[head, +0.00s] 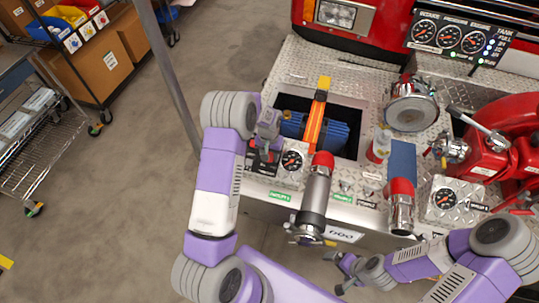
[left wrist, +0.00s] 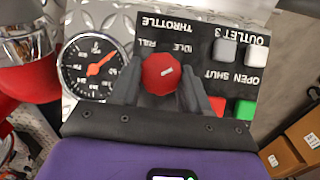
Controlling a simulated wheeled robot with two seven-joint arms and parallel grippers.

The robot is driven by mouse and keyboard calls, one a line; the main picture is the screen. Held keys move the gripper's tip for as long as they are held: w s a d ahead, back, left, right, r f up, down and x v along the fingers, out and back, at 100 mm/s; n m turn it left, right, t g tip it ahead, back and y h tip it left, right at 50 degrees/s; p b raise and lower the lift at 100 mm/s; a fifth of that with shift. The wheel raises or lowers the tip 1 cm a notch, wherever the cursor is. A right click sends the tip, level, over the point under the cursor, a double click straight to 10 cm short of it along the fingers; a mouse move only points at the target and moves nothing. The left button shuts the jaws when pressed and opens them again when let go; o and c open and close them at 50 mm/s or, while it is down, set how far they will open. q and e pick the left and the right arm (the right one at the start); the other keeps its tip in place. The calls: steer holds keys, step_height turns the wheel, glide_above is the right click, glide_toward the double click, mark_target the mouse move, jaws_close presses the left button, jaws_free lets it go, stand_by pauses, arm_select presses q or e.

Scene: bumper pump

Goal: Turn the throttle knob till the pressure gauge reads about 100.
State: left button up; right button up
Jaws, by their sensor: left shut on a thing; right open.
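The throttle knob (left wrist: 162,73) is a red faceted cap with a white mark, on a black panel labelled THROTTLE and IDLE, upside down in the left wrist view. My left gripper (left wrist: 165,92) is shut on it, one finger on each side. In the head view my left gripper (head: 266,150) covers most of the knob. A three-dial panel (head: 460,40) stands at the upper right; its middle dial (head: 449,36) appears labelled PRESSURE, with a reading too small to tell. My right gripper (head: 338,272) is open and empty, low in front of the bumper.
A small round gauge (left wrist: 92,66) sits beside the knob panel. Green (left wrist: 244,110) and red buttons and two switches are close to the left fingers. A red-capped pipe (head: 318,185) stands right of my left gripper. An open well with orange-strapped blue hose (head: 318,118) lies behind.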

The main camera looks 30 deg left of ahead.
arm_select(q)
steer(key=m+y+b, duration=0.1)
steer(key=m, duration=0.1)
steer(key=m+y, duration=0.1)
steer(key=m, duration=0.1)
steer(key=shift+d+f+b, duration=0.1)
steer(key=shift+d+b, duration=0.1)
steer(key=shift+b, duration=0.2)
steer(key=m+y+b, duration=0.2)
steer(key=m, duration=0.1)
steer(key=shift+d, duration=0.15)
steer(key=m+t+y+b, duration=0.1)
steer(key=m+y+b, duration=0.1)
steer(key=m+b, duration=0.1)
steer(key=shift+s+d+f+m, duration=0.1)
steer(key=shift+f+m, duration=0.05)
steer(key=shift+m, duration=0.45)
steer(key=shift+s+m+t+y+b, duration=0.1)
steer(key=shift+m+t+y+b, duration=0.65)
steer(key=shift+m+b, duration=0.9)
steer(key=o, duration=1.1)
steer(key=shift+c, duration=0.2)
